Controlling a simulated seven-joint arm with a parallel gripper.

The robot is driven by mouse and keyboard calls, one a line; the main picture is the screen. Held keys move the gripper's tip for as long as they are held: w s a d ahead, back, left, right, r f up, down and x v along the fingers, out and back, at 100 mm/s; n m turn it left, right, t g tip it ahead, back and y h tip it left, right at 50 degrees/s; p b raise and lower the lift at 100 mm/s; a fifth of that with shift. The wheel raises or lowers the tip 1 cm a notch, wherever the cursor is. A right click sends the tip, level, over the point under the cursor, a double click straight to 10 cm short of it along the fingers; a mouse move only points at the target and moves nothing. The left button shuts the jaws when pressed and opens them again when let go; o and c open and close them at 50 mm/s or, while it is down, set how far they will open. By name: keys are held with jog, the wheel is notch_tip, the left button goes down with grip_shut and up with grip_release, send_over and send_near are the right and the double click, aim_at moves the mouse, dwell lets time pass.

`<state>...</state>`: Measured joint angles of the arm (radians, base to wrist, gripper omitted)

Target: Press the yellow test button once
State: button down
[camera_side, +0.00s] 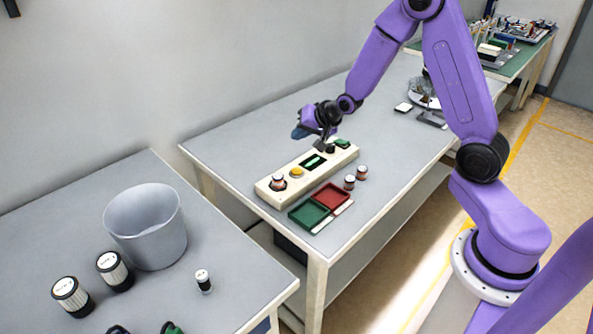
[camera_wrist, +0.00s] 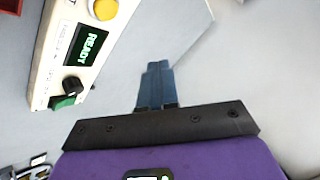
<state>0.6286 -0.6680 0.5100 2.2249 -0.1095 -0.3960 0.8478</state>
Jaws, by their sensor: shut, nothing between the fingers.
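The yellow test button (camera_side: 296,172) sits on top of a long cream test box (camera_side: 265,192), toward its left part. It also shows at the top edge of the wrist view (camera_wrist: 103,9), partly cut off. Between the button and a black knob (camera_wrist: 72,85) is a display (camera_wrist: 88,45) that reads READY in green. My gripper (camera_side: 299,133) is beyond the box on the wall side, above the table. In the wrist view its blue fingers (camera_wrist: 157,68) are together and empty, pointing at bare tabletop, to the right of the box and apart from the button.
A green switch (camera_side: 343,143) is at the box's right end. A small cylinder (camera_side: 278,182) stands at its left end. In front are a red tray (camera_side: 331,194), a green tray (camera_side: 308,213) and two small cylinders (camera_side: 355,178). A grey bin (camera_side: 147,232) stands on the left table.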

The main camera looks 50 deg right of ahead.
aim_at(300, 171)
jog(key=shift+f, duration=4.4)
jog(key=shift+f, duration=0.1)
jog(key=shift+f, duration=0.3)
jog(key=shift+f, duration=0.55)
jog(key=shift+r, duration=0.95)
jog(key=shift+r, duration=2.5)
